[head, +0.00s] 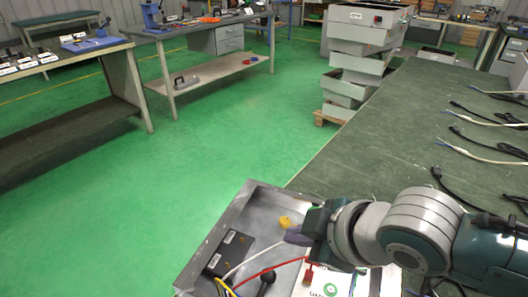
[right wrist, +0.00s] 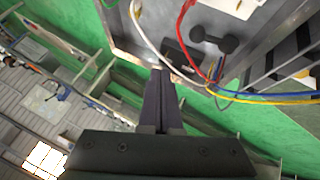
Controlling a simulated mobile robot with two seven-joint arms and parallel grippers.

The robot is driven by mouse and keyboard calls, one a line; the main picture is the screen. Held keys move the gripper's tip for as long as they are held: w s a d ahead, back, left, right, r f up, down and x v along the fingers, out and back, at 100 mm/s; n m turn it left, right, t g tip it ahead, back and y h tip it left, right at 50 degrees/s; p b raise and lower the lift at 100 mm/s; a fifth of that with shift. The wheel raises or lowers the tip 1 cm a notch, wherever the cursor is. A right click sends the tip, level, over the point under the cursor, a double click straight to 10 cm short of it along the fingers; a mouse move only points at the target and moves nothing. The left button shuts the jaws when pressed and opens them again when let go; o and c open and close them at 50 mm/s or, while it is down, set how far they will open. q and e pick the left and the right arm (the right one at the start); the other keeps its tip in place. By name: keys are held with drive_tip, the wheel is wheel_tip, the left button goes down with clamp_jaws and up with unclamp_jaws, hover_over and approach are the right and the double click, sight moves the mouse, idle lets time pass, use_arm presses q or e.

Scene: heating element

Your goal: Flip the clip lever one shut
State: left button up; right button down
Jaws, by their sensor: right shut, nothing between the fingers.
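A grey metal housing (head: 205,250) lies open at the bottom of the head view. Inside it is a black block with pale labels (head: 230,252). A black lever-like part with a round end (head: 266,281) stands near the wires; I cannot tell for sure whether it is clip lever one. In the right wrist view a dark knobbed part (right wrist: 214,42) shows beyond the fingers. My right gripper (head: 291,236) is over the housing, its fingers shut and empty; they also show in the right wrist view (right wrist: 158,75), apart from the knobbed part. My left gripper is out of view.
White, red and yellow wires (head: 265,268) cross the housing close to my right gripper. A yellow part (head: 285,222) sits by the housing's far side. Several cables (head: 485,150) lie on the green-grey bench (head: 385,135). Open floor (head: 190,150) lies to the left.

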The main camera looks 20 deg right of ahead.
drive_tip(key=shift+s+d+r, duration=0.25)
drive_tip(key=shift+d+r, duration=0.05)
drive_tip(key=shift+r, duration=0.25)
drive_tip(key=shift+s+d+r, duration=0.2)
drive_tip(key=shift+d+r, duration=0.1)
drive_tip(key=shift+r, duration=0.2)
